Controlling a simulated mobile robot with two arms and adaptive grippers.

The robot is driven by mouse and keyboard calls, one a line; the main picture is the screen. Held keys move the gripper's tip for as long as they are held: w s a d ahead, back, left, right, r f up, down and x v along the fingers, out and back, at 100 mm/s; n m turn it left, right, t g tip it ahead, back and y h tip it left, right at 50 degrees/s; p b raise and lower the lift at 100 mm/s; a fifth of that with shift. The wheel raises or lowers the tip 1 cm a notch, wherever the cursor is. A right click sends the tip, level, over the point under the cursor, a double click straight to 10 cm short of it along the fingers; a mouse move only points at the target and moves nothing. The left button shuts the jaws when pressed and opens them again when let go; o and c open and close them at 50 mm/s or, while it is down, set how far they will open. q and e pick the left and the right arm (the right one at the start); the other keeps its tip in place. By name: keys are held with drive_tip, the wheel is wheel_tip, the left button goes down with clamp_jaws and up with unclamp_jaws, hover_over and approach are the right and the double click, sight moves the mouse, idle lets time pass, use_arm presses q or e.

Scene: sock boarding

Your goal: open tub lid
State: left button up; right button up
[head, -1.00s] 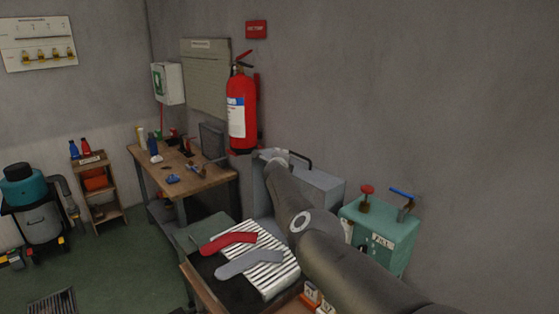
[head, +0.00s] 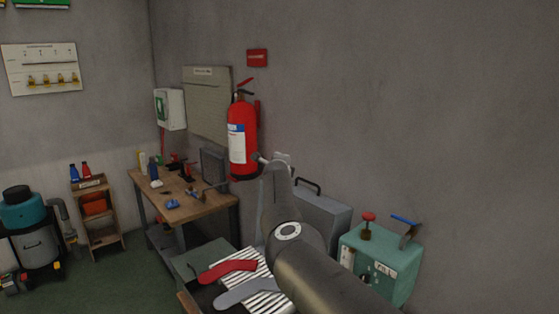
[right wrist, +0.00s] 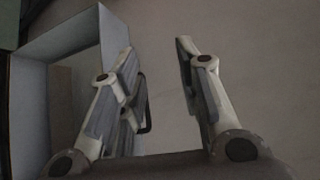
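A grey box-like tub (head: 325,222) stands against the wall, partly behind my right arm in the head view. A dark handle (head: 308,185) shows at its upper edge. My right gripper (head: 268,160) is above and left of the handle in the head view. In the right wrist view my right gripper (right wrist: 158,62) has its fingers apart with only wall visible between the tips. The handle (right wrist: 146,105) shows behind the left finger, and grey tub panels (right wrist: 75,35) are at left. I cannot tell whether the lid is up. My left gripper is out of view.
A red sock (head: 228,270) and a grey sock (head: 248,292) lie on a striped board below my arm. A green box (head: 380,262) with red and blue fittings stands at right. A red extinguisher (head: 241,138) hangs behind the gripper, near a wooden bench (head: 185,210).

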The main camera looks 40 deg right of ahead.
wheel_tip(320, 180, up, 2)
drive_tip(key=shift+c, duration=0.4)
